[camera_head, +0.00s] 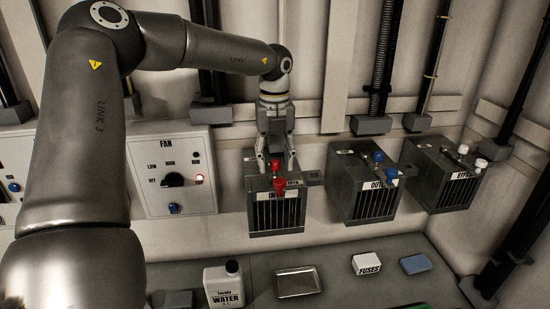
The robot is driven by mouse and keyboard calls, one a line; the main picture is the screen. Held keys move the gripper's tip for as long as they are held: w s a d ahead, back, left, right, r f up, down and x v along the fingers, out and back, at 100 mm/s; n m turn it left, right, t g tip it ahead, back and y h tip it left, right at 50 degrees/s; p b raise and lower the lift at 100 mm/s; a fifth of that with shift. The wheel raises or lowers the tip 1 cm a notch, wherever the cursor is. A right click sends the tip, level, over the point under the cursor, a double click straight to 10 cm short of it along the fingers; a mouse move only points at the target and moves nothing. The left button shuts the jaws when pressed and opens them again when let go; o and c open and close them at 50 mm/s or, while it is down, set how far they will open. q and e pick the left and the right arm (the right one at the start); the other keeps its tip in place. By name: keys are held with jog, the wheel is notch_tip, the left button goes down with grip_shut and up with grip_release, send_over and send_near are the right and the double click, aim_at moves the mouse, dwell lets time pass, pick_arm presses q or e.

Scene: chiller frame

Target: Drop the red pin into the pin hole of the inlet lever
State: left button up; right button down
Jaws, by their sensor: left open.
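The inlet box (277,213) is a dark slatted box on the wall, its label partly covered. Two red parts show at its top: an upper one (277,167) and a lower one (281,185) at the front edge. I cannot tell for sure which is the pin and which belongs to the lever. The pin hole cannot be made out. My left gripper (276,163) points down over the box, open, with its fingers on either side of the upper red part; contact cannot be told. My right gripper is not in view.
The outlet box (367,203) with blue parts and the bypass box (440,188) with white parts stand to the right. The fan panel (171,172) is left. Below, a bench holds a water bottle (223,284), metal tray (298,282), fuses box (367,265) and blue block (416,263).

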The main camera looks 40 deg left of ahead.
pick_arm(q)
notch_tip(320, 180, up, 12)
dwell(0.5)
dwell(0.4)
